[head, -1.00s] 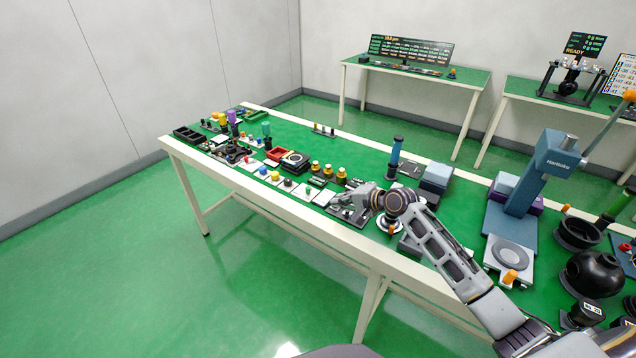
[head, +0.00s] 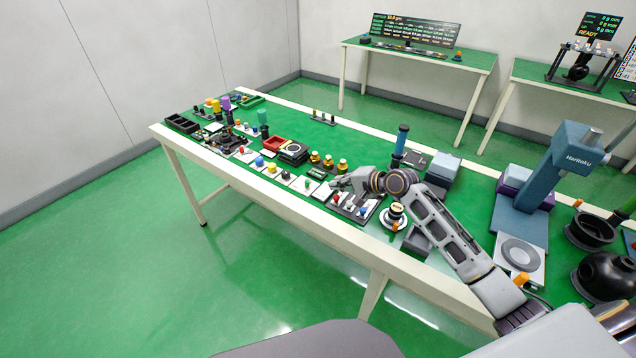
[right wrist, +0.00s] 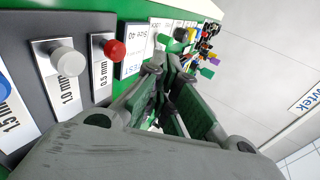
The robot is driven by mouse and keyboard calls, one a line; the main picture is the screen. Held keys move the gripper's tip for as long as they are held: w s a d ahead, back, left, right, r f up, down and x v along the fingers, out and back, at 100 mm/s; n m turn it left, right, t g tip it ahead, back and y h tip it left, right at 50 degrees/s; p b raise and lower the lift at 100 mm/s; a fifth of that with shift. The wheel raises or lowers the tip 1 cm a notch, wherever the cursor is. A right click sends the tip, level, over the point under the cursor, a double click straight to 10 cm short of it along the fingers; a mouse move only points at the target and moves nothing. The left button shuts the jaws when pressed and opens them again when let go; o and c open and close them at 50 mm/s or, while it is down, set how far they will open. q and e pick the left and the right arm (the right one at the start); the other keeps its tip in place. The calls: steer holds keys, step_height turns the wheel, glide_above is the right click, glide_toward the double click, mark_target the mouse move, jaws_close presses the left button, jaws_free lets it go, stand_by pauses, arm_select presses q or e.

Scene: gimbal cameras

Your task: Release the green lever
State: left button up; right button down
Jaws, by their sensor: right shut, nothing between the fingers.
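A small green-topped lever (head: 307,183) stands on a white plate in a row of similar plates along the table's near side. My right gripper (head: 334,184) is shut and empty, just right of the green lever in the head view. Its fingers (right wrist: 178,68) come together in the right wrist view, with a small gap between tips and knob. The lever's lower part is hard to make out. My left gripper is not in view.
A dark panel with red (right wrist: 114,50), white (right wrist: 66,60) and blue knobs lies beside the gripper. Yellow (head: 271,168) and blue (head: 259,161) knobs stand left of the green one. Brass weights (head: 328,161) stand behind. The table's near edge (head: 290,205) is close.

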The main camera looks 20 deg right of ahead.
mark_target(318, 189)
steer(key=shift+w, duration=0.15)
steer(key=shift+x, duration=1.1)
steer(key=x, duration=0.5)
steer(key=shift+w+a+f+b, duration=0.1)
steer(key=shift+a+f+b, duration=0.1)
steer(key=shift+b, duration=0.2)
steer(key=shift+x, duration=0.8)
steer(key=shift+w+f, duration=0.15)
steer(key=shift+w, duration=0.05)
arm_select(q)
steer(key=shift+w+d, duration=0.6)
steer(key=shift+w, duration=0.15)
